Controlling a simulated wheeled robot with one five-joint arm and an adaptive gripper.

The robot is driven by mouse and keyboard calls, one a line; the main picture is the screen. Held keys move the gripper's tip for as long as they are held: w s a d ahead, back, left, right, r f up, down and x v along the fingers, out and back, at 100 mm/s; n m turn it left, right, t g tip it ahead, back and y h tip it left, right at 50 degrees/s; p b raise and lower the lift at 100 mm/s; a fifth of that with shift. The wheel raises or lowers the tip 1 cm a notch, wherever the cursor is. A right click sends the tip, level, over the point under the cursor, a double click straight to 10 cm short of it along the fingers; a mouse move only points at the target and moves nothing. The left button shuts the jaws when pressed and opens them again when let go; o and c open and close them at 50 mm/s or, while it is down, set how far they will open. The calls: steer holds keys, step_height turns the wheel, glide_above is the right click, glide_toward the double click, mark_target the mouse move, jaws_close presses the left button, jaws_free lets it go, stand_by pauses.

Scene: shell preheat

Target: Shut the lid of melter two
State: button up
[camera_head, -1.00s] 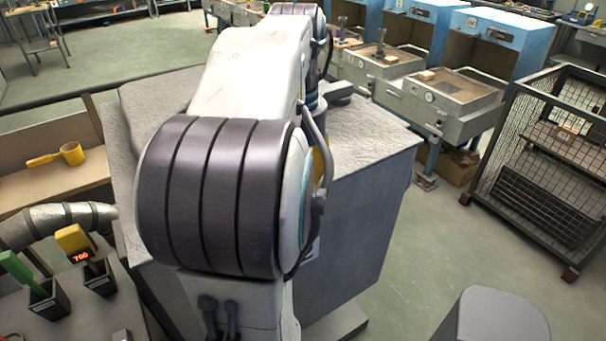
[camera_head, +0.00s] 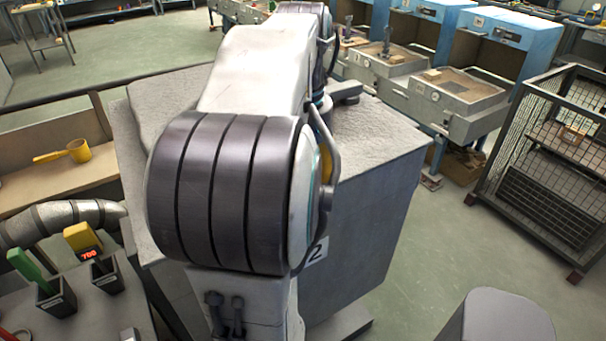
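Melter two (camera_head: 365,235) is the large grey block in front of me, with a white label reading "2" (camera_head: 316,250) on its front side. My arm crosses in front of it and hides much of its top. A rough grey slab (camera_head: 150,105) shows on the top left of the block; I cannot tell whether it is the lid or how far it is shut. A small dark grey piece (camera_head: 347,90) juts out right of my arm over the top; I cannot tell what it is. My gripper is hidden behind my arm.
A yellow ladle (camera_head: 78,151) lies on a shelf at left. A wire cage (camera_head: 545,170) stands at right. Floor between the block and cage is clear.

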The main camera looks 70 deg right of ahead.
steer(key=shift+r, duration=0.1)
steer(key=shift+r, duration=3.65)
